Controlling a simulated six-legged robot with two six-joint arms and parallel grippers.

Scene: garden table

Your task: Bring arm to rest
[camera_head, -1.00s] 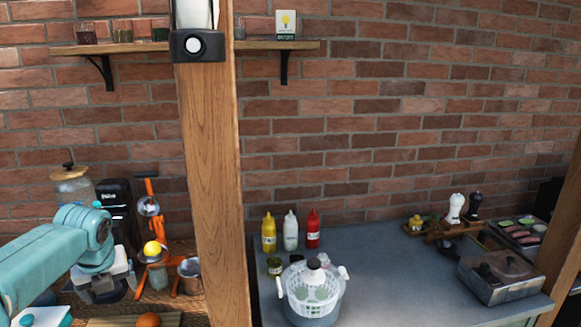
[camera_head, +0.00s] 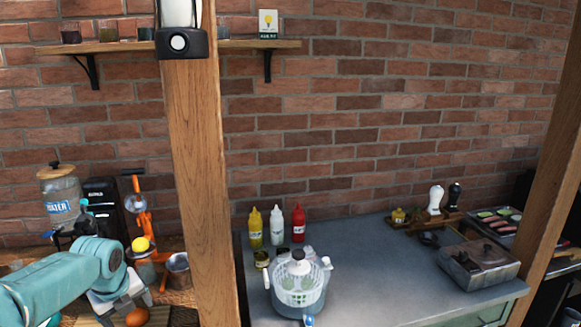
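My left arm comes in from the lower left. Its teal links end in a pale gripper (camera_head: 122,300) pointing down over the wooden counter, near an orange fruit (camera_head: 137,317). Its fingertips are too small and partly hidden to tell whether it is open or shut, and I see nothing clearly held in it. My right gripper is not in view.
A wooden post (camera_head: 197,180) stands between the left counter and the grey counter (camera_head: 370,290). An orange juicer (camera_head: 140,215), metal cup (camera_head: 179,270) and water jar (camera_head: 60,205) stand near my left arm. A salad spinner (camera_head: 298,287) stands right of the post.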

